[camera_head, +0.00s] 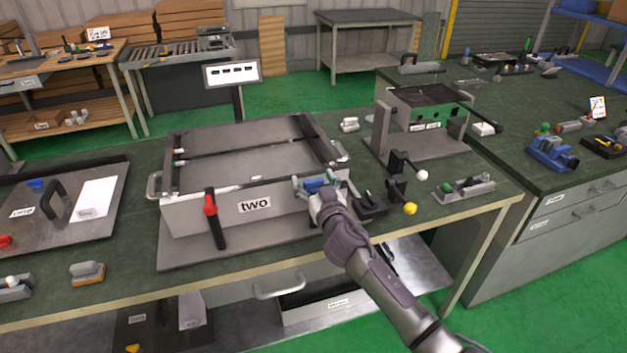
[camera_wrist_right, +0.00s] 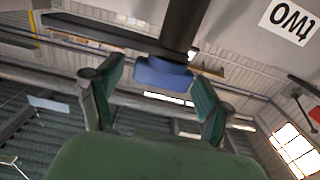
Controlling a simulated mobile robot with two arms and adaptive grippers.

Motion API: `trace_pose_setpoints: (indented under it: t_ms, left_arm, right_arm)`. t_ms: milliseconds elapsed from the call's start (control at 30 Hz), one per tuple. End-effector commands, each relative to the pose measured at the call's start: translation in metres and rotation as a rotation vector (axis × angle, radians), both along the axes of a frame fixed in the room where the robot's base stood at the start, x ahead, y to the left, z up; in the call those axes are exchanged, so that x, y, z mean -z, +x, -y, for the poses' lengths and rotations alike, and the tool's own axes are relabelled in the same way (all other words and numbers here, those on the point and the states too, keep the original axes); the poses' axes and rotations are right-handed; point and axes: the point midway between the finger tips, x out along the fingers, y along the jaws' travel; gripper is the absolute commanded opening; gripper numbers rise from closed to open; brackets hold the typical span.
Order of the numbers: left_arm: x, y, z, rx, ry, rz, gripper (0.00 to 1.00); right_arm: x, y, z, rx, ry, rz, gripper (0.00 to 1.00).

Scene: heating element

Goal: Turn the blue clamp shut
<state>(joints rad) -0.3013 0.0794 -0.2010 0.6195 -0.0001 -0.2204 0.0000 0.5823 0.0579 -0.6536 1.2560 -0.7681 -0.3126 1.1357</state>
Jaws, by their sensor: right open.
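The blue clamp (camera_head: 316,184) is at the front right of the box labelled "two" (camera_head: 254,206). My right gripper (camera_head: 318,190) is at the clamp, with its fingers spread to either side of the blue part. In the right wrist view the blue clamp part (camera_wrist_right: 162,72) lies between the two green fingers of my right gripper (camera_wrist_right: 155,88), with gaps at both sides. A dark bar (camera_wrist_right: 184,25) runs up from the blue part. My gripper and wrist hide the lower part of the clamp in the head view. My left gripper is not in view.
A red-tipped black lever (camera_head: 213,220) stands at the box's front left. A black block (camera_head: 370,206), a yellow ball (camera_head: 410,208) and a grey fixture with a white-knobbed lever (camera_head: 422,175) stand close on the right.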

Motion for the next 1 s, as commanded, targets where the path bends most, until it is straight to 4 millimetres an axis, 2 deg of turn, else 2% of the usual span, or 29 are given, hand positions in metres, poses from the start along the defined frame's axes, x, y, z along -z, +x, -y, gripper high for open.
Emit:
trace_pose_setpoints:
  t_ms: [200, 233, 600, 700, 867, 1000]
  left_arm:
    - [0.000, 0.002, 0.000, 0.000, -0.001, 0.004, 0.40]
    - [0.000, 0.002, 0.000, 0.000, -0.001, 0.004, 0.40]
    - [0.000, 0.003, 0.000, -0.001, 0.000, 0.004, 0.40]
    - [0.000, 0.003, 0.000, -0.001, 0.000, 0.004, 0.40]
    - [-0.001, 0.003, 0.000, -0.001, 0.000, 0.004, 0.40]
    - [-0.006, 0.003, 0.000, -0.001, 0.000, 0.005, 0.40]
  right_arm:
    - [0.000, 0.000, 0.000, 0.000, 0.000, 0.001, 0.79]
    - [0.000, 0.000, 0.000, 0.000, 0.000, 0.001, 0.76]
    - [0.000, 0.000, 0.000, 0.000, -0.001, 0.001, 0.14]
    - [0.000, 0.000, 0.000, 0.000, -0.001, 0.000, 0.00]
    - [0.000, 0.000, 0.002, 0.000, -0.001, 0.000, 0.00]
    - [-0.002, 0.000, 0.013, -0.006, -0.003, 0.001, 0.00]
